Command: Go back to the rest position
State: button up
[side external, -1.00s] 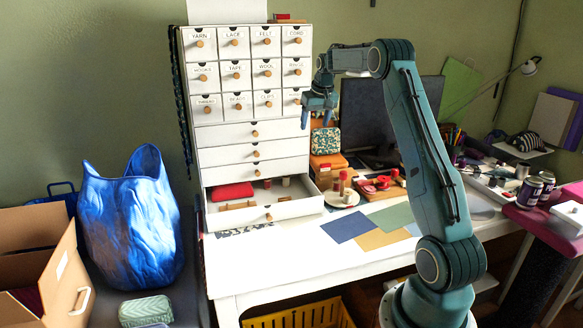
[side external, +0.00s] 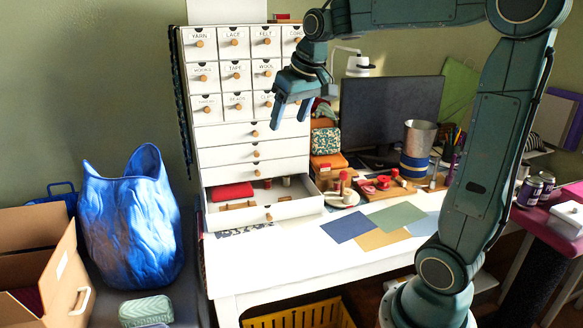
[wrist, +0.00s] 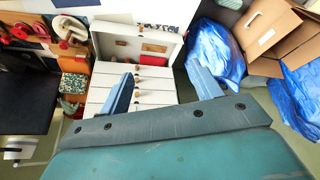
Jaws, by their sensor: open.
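My gripper (side external: 288,112) is open and empty. It hangs in the air in front of the white drawer cabinet (side external: 252,166), high up at the label drawers, in the side external view. In the wrist view its two blue fingers (wrist: 165,92) are spread wide apart with nothing between them. The bottom drawer (side external: 268,213) of the cabinet is pulled out and holds a red item (side external: 232,191) and a few small things. My gripper is well above this drawer and apart from it.
A blue bag (side external: 135,225) and an open cardboard box (side external: 45,265) stand at the left. The white table (side external: 300,265) holds coloured sheets (side external: 380,238), a monitor (side external: 390,115) and a metal tin (side external: 418,145) behind my arm. The air above the table front is clear.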

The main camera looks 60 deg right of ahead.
jog(key=s+a+f+n, duration=0.1)
jog(key=s+a+f, duration=0.2)
jog(key=s+a, duration=0.3)
jog(key=s+a+f+n+t+y, duration=0.1)
jog(key=s+a+f+n, duration=0.1)
jog(key=s+a, duration=0.5)
jog(key=s+f, duration=0.1)
jog(key=s, duration=0.4)
jog(key=shift+s+a+f+n, duration=0.15)
jog(key=shift+a+f+n, duration=0.05)
jog(key=shift+a+n, duration=0.1)
